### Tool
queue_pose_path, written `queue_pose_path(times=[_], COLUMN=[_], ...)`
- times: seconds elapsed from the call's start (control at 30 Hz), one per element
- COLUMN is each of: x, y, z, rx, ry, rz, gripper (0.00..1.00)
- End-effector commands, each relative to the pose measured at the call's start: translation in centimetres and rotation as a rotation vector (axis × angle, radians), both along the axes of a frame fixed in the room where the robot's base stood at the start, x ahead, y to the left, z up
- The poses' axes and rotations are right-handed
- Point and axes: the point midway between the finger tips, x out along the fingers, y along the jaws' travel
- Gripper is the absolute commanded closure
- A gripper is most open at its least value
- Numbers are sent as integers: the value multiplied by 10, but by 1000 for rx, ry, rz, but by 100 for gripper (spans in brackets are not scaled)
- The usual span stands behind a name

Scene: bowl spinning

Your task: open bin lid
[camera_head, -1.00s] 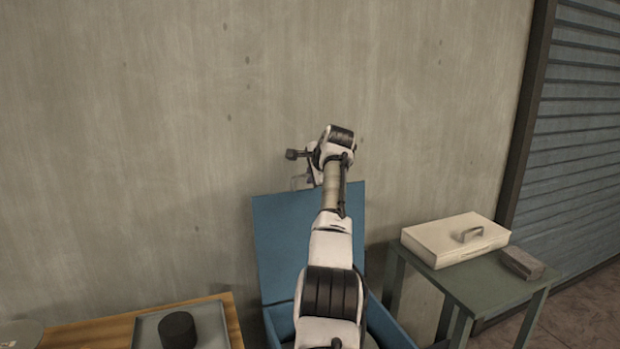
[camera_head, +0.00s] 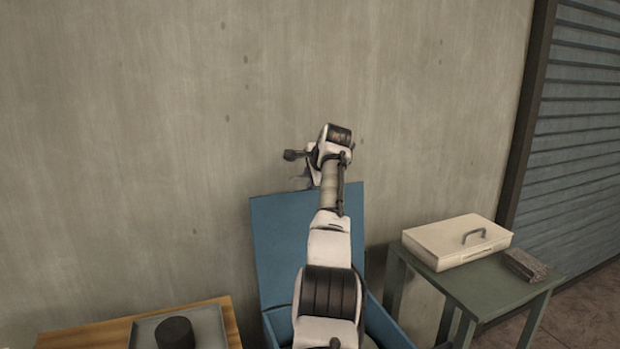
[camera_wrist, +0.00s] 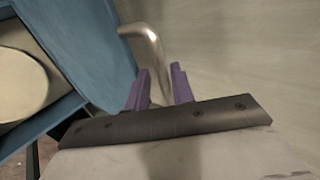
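The blue bin (camera_head: 278,327) stands against the wall. Its lid (camera_head: 283,245) is raised upright, and my arm hides part of both. In the wrist view the lid (camera_wrist: 95,45) fills the upper left, and a bent metal handle (camera_wrist: 143,38) stands out beside it. The purple fingers of my gripper (camera_wrist: 160,82) are close together on either side of the handle's bar and appear shut on it. In the head view my gripper (camera_head: 304,182) is near the lid's top edge, mostly hidden by my wrist.
A wooden table (camera_head: 85,336) with a grey tray (camera_head: 212,325) and a dark cylinder (camera_head: 176,333) is at the lower left. A green table (camera_head: 480,288) at the right carries a cream case (camera_head: 455,243) and a small grey block (camera_head: 525,265). The concrete wall (camera_head: 140,130) is close behind the lid.

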Motion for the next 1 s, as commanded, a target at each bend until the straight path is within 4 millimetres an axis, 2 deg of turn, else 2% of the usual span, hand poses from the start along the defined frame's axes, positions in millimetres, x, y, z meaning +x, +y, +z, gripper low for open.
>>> queue_pose_path(times=[0.23, 0.37, 0.47, 0.8, 1.0], x=[-1, -9, -22, -77, -94], y=[-1, -4, -8, -25, -31], z=[2, 8, 16, 71, 88], rx=[0, 0, 0, 0, 1], ry=[-3, -6, -8, -5, -2], rz=[-1, -1, -2, 0, -1], gripper=[75, 75, 75, 75, 75])
